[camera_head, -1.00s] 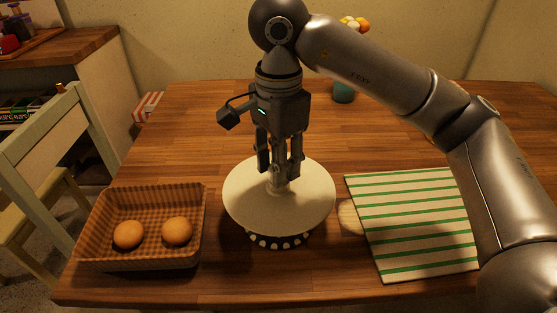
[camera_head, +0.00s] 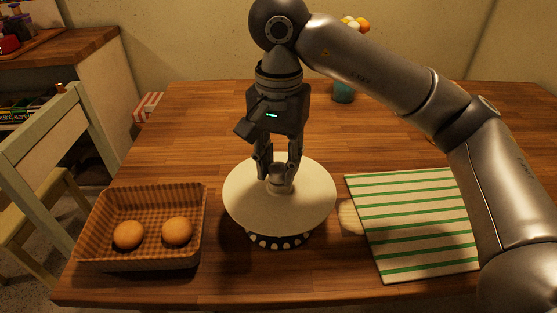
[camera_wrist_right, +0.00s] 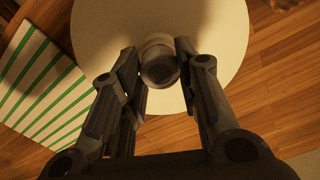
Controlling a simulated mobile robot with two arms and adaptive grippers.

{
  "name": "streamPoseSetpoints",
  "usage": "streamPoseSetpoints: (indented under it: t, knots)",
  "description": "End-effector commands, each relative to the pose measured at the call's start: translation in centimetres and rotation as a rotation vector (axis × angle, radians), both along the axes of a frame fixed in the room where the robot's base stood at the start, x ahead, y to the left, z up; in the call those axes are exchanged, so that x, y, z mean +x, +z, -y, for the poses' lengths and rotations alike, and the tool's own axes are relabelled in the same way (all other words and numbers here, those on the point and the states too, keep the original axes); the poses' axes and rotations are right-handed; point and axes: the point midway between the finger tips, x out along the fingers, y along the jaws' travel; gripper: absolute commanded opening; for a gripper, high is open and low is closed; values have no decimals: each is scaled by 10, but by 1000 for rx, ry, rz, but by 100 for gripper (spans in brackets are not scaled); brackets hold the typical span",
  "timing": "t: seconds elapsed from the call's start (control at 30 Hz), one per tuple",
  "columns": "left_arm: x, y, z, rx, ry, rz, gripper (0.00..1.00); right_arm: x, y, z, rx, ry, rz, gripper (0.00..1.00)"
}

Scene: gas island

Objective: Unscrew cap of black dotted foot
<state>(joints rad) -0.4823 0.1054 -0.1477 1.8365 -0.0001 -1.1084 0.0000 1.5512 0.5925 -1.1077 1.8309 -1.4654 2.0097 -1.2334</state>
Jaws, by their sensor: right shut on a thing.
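A round cream plate (camera_head: 245,208) rests on a black foot with white dots (camera_head: 277,241) on the table. A small round cap (camera_head: 281,188) stands up at the plate's centre. My right gripper (camera_head: 279,176) points straight down above the plate, its fingers shut on the cap from two sides. In the right wrist view, the cap (camera_wrist_right: 159,72) sits between the two fingertips, over the plate (camera_wrist_right: 215,45). Most of the foot is hidden under the plate. My left gripper is not in view.
A wicker basket (camera_head: 85,232) with two brown eggs or rolls (camera_head: 177,231) stands to the left. A green-striped cloth (camera_head: 415,225) lies to the right, with a pale round thing (camera_head: 350,217) at its edge. A teal pot (camera_head: 343,93) stands behind. A chair (camera_head: 45,155) is at far left.

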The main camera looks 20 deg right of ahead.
Motion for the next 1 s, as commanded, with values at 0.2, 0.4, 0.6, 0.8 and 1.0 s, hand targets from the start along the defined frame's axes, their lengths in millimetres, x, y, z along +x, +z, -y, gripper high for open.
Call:
streamPoseSetpoints:
  t: [0.2, 0.4, 0.6, 0.8, 1.0]
  knots:
    - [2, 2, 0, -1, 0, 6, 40, -3, -4, -1, -4, 35, -14, 3]
    - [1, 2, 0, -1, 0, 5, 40, -3, -5, -1, -4, 66, -14, 3]
    - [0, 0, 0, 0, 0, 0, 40, -3, -5, -1, -4, 275, -15, 3]
    - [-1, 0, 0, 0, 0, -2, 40, -3, -5, 0, -3, 392, -16, 3]
    - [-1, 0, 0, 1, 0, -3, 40, -3, -5, 0, -3, 395, -16, 3]
